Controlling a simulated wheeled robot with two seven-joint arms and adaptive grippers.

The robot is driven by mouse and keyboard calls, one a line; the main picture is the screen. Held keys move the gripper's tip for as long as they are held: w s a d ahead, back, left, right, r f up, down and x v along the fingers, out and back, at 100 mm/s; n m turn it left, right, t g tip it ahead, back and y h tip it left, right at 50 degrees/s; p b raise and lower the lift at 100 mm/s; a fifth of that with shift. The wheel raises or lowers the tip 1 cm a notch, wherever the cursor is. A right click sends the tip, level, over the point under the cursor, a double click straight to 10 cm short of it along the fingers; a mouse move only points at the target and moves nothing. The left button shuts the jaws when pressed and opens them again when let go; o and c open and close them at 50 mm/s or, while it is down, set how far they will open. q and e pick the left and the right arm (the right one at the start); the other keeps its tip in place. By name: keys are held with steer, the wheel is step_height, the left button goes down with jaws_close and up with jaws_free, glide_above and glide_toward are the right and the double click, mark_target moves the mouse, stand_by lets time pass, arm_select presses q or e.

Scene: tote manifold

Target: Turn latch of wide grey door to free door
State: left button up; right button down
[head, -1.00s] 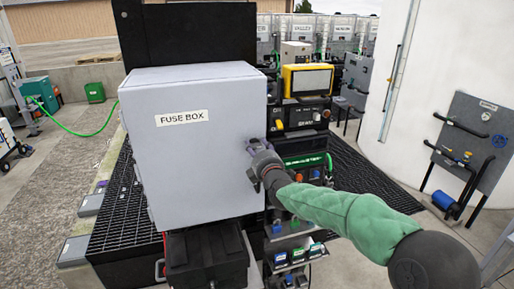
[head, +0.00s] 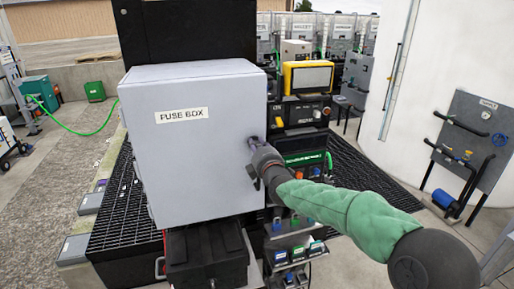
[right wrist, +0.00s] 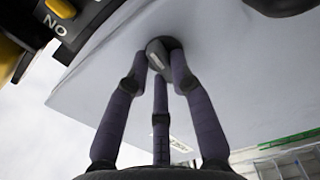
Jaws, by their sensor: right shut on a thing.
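The wide grey door (head: 195,160) is the front of a box with a "FUSE BOX" label (head: 181,116), and it looks closed. The latch (right wrist: 163,46) is a small dark grey knob on the door face, seen in the right wrist view. My right gripper (head: 253,143) is at the right edge of the door. In the right wrist view its purple-grey fingers (right wrist: 163,66) close around the latch. In the head view the latch is hidden behind the gripper. My left gripper is not in view.
A yellow-framed device (head: 307,77) and dark equipment stand close to the right of the box. A black case (head: 205,258) sits below the door. A grey panel with black handles (head: 468,145) stands at far right. Black grating (head: 120,215) lies around the box.

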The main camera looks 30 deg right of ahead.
steer(key=m+b, duration=0.2)
steer(key=m, duration=0.2)
steer(key=shift+f+b, duration=0.2)
steer(key=shift+b, duration=0.15)
steer(key=m+b, duration=0.2)
steer(key=m, duration=0.2)
steer(key=shift+d+m, duration=0.1)
steer(key=shift+m, duration=0.2)
steer(key=m+b, duration=0.2)
steer(key=m, duration=0.2)
steer(key=shift+f+b, duration=0.1)
steer(key=shift+b, duration=0.2)
steer(key=shift+d+m+b, duration=0.1)
steer(key=shift+m+b, duration=0.7)
steer(key=shift+m, duration=1.4)
steer(key=c, duration=1.1)
jaws_free()
steer(key=shift+o, duration=0.2)
steer(key=shift+s, duration=0.15)
